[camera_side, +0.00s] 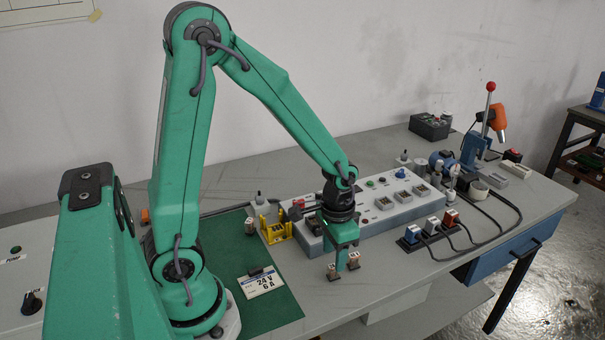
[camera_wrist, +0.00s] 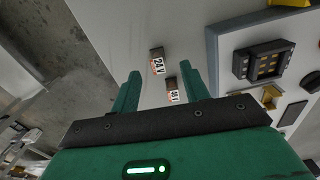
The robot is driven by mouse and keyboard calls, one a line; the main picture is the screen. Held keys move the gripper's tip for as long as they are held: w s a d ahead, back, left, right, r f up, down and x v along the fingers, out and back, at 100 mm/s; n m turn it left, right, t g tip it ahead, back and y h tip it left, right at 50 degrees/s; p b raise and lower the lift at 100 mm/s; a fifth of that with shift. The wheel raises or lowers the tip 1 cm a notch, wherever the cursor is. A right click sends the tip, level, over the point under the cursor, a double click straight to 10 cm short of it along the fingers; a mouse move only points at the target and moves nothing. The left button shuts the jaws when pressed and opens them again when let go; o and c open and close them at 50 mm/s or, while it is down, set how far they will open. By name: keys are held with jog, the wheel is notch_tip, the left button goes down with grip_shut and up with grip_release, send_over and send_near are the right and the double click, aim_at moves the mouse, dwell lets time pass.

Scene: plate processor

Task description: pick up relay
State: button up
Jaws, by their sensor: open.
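Two small brown relays stand close together on the grey bench under my gripper (camera_side: 341,264). In the wrist view one relay (camera_wrist: 157,62) is marked 24 V and lies just beyond the fingertips. The other relay (camera_wrist: 172,91), whose label seems to read 48 V, appears between the fingers, nearer the palm. My gripper (camera_wrist: 160,72) is open and empty, pointing down. In the side view the relays show as a left one (camera_side: 334,272) and a right one (camera_side: 354,261), with a finger partly in front of them. I cannot tell whether a finger touches either.
A card reading 24 V 6 A (camera_side: 262,284) lies on the green mat (camera_side: 228,262). A yellow stand (camera_side: 277,232) and a grey panel with sockets (camera_side: 375,212) are behind my gripper. Plugs with cables (camera_side: 432,226) stand to the right. The bench's front edge is close.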

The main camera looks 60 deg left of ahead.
aim_at(334, 273)
jog(key=shift+f, duration=0.15)
jog(key=shift+d+f, duration=0.15)
jog(key=shift+f, duration=2.35)
grip_shut()
jog(key=shift+w+r, duration=0.1)
jog(key=shift+r, duration=0.1)
